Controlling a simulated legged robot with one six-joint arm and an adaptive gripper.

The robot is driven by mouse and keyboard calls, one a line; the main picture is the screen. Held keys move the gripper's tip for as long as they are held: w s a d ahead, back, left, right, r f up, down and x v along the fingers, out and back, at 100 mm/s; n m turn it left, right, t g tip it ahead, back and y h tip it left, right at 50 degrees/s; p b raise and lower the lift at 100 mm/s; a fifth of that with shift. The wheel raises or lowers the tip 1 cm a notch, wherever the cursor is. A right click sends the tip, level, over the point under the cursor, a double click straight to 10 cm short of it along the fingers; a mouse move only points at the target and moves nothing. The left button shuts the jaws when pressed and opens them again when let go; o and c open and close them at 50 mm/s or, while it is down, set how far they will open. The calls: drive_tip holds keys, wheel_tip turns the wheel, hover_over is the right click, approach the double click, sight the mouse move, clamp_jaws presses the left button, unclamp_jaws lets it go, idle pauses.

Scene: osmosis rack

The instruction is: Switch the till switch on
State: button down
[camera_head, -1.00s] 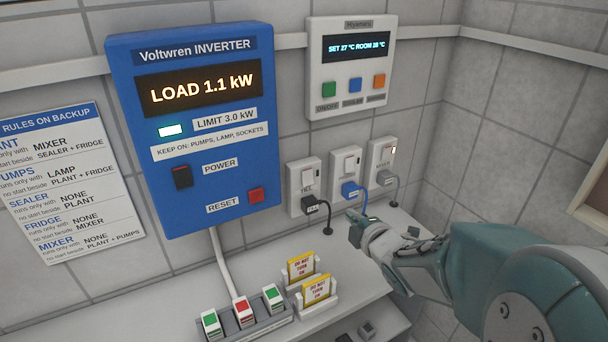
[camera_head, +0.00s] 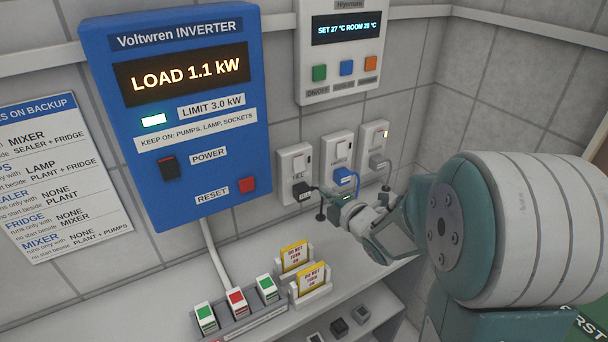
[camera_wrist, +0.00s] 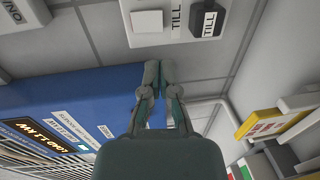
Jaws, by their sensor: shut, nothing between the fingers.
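The till socket (camera_head: 296,175) is the leftmost of three white wall sockets, with a black plug (camera_head: 301,191) in its lower part. In the wrist view its white plate shows at the top, with a white till switch (camera_wrist: 149,22), TILL lettering and the black TILL plug (camera_wrist: 207,20). No lit lamp shows on this socket in the head view. My gripper (camera_head: 338,197) is shut and empty, in front of the wall near the black plug and the blue plug (camera_head: 345,177). In the wrist view its fingertips (camera_wrist: 160,66) lie just below the plate's edge; contact cannot be told.
The blue inverter (camera_head: 220,135) reads LOAD 1.1 kW. A control panel (camera_head: 340,60) hangs above. Yellow cards (camera_head: 294,256) and a block of coloured switches (camera_head: 237,302) stand on the shelf below.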

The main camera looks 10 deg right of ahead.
sight(299, 172)
drive_tip(key=x, duration=1)
drive_tip(key=shift+w+a+f, duration=0.1)
drive_tip(key=shift+w, duration=0.2)
drive_tip(key=shift+s, duration=0.1)
